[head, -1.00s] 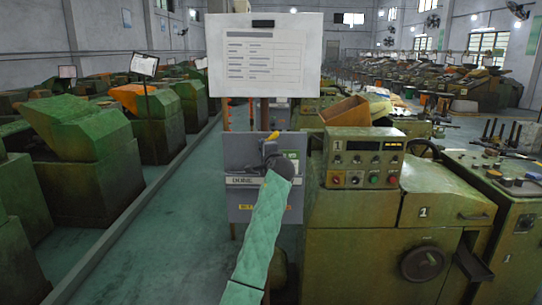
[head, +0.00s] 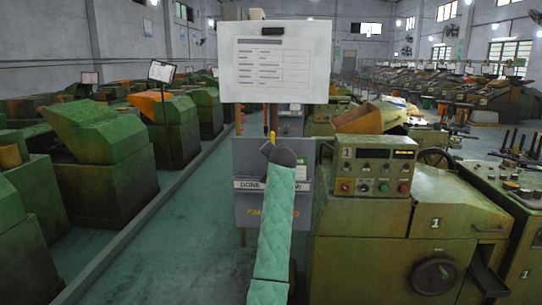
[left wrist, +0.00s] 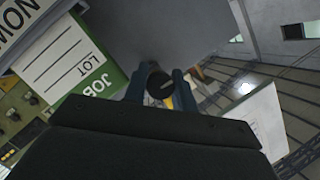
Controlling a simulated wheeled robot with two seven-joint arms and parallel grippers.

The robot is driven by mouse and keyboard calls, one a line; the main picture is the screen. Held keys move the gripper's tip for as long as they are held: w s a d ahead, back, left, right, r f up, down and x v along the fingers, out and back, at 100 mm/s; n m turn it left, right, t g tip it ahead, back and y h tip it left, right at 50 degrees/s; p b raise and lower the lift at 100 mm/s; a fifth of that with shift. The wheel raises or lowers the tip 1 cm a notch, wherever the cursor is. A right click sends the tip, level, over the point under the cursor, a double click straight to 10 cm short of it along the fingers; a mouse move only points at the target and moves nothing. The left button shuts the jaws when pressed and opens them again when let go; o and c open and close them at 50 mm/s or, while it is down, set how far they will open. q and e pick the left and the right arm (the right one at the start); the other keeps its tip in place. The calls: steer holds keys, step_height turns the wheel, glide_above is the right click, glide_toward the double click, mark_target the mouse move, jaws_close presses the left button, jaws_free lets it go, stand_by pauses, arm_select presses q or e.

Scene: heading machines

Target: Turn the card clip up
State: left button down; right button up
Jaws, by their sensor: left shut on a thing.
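A grey panel (head: 250,208) with a DONE label (head: 249,184) stands behind my left arm in the head view. My left gripper (head: 267,148) is in front of its upper part, mostly hidden by my wrist. In the left wrist view my left gripper (left wrist: 161,85) has its blue fingers shut on a dark round-ended piece, which I take for the card clip (left wrist: 160,86). A white card with a green JOB LOT band (left wrist: 72,65) lies beside the fingers, next to a NOW label (left wrist: 18,22). How far the clip is turned I cannot tell. My right gripper is not in view.
A white notice board (head: 274,85) hangs above the panel. A green machine with a control box (head: 372,168) stands close on the right. An open aisle (head: 185,240) lies to the left, with green machines (head: 98,145) beyond it.

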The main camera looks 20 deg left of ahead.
arm_select(q)
steer(key=shift+f, duration=0.1)
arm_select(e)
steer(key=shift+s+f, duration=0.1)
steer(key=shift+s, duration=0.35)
arm_select(q)
steer(key=c, duration=1.1)
jaws_free()
steer(key=shift+c, duration=0.2)
steer(key=shift+s+d, duration=0.15)
steer(key=shift+s, duration=0.1)
steer(key=b+v, duration=0.3)
steer(key=v, duration=0.4)
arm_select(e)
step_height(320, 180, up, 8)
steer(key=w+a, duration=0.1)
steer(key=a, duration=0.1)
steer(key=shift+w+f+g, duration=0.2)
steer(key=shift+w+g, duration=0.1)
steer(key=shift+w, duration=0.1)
arm_select(q)
steer(key=shift+s+n, duration=0.1)
steer(key=shift+n, duration=0.3)
